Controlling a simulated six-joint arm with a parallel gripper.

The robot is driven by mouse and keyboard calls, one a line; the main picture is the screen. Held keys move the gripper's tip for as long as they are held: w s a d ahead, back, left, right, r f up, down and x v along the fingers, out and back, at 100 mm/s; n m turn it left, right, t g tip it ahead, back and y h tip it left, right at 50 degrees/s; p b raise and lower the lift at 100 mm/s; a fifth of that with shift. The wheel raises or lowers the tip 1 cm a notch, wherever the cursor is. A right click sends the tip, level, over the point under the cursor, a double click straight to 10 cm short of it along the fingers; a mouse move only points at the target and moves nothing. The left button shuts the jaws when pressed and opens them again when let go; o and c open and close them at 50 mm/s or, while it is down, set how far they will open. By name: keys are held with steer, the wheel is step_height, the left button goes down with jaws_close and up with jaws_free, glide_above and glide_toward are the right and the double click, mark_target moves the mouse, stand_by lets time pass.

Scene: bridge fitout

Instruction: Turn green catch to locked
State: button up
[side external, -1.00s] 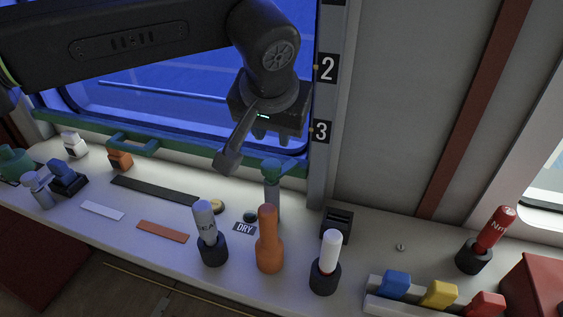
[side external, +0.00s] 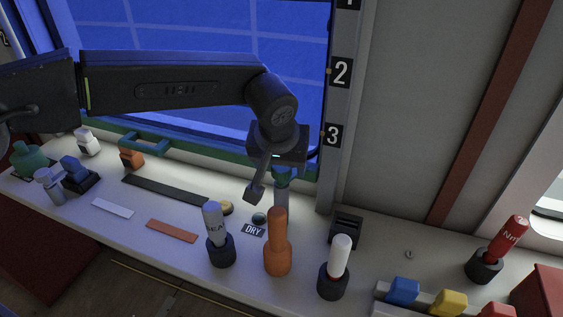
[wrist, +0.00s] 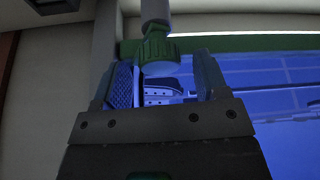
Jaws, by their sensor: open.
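The green catch (side external: 284,178) sits at the lower right of the window frame, with a grey lever (side external: 281,205) hanging down from it. In the wrist view, the ribbed green hub of the catch (wrist: 156,48) shows at the top, with the grey lever running out of the top edge. My gripper (side external: 283,165) is at the catch in the side view and partly covers it. In the wrist view my gripper (wrist: 165,80) is open, its two fingers on either side of the hub. I cannot tell whether they touch it.
On the white ledge below stand a grey marker (side external: 215,222), an orange bottle (side external: 277,240) and a white-topped marker (side external: 340,255). A "DRY" label (side external: 253,231) lies near the lever. A black block (side external: 346,230) stands to the right. The window's green sill (side external: 215,165) runs left.

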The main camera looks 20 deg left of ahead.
steer(key=shift+w+f, duration=0.1)
steer(key=shift+f, duration=0.15)
jaws_close()
steer(key=shift+r+n+g+y, duration=0.15)
steer(key=shift+n+y, duration=0.35)
steer(key=shift+n, duration=0.75)
steer(key=shift+f+n+g+y, duration=0.15)
steer(key=shift+n+y, duration=0.35)
steer(key=shift+n, duration=0.75)
steer(key=shift+r, duration=0.1)
jaws_free()
steer(key=v, duration=1.3)
steer(key=shift+r, duration=0.35)
